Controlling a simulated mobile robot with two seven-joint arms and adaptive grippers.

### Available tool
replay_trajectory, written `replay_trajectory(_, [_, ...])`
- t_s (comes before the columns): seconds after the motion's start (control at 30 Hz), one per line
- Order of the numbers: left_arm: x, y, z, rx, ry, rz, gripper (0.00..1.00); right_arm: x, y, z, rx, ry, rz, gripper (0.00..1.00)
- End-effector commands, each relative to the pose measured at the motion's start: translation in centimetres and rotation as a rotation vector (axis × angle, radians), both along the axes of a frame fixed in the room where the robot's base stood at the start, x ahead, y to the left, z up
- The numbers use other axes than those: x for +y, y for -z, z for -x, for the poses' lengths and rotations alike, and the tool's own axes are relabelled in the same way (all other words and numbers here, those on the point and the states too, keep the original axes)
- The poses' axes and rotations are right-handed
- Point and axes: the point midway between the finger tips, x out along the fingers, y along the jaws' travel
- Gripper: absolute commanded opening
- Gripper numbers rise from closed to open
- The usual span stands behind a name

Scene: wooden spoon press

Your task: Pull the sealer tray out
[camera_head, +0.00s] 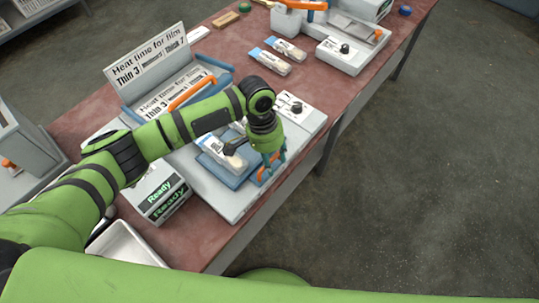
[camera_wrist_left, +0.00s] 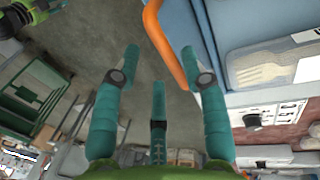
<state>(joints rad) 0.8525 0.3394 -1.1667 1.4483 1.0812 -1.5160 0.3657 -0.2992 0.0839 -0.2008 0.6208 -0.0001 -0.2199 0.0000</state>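The sealer (camera_head: 308,115) is a white press on the red bench with a dial on its top. Its blue tray (camera_head: 239,182) sits at the front side and holds a clear pack with a wooden fork, which also shows in the left wrist view (camera_wrist_left: 262,72). An orange handle (camera_wrist_left: 165,45) is on the tray's outer edge. My left gripper (camera_head: 270,163) is at this handle, its teal fingers pointing down. In the left wrist view its fingers are spread, with the handle between their tips and no clear grip. My right gripper is not seen.
A grey box reading "Ready" (camera_head: 160,190) stands left of the tray. A heat-time sign (camera_head: 147,66) stands behind. Packs (camera_head: 270,62) and a second machine (camera_head: 350,45) are farther along the bench. The floor (camera_head: 430,150) beyond the bench's edge is clear.

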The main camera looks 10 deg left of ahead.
Motion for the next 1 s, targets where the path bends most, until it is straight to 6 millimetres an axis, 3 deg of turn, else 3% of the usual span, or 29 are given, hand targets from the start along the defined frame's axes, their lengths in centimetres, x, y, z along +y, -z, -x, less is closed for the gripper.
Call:
replay_trajectory(0.33, [0.4, -1.1, -0.3, -0.004, -0.002, -0.003, 0.44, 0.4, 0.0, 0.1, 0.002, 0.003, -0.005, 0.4])
replay_trajectory(0.8, [1.6, -10.0, -1.2, -0.005, -0.001, -0.002, 0.44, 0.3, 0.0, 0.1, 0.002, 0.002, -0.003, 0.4])
replay_trajectory(1.0, [1.9, -11.7, -1.3, -0.003, -0.001, -0.003, 0.44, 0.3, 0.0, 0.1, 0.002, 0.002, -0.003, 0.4])
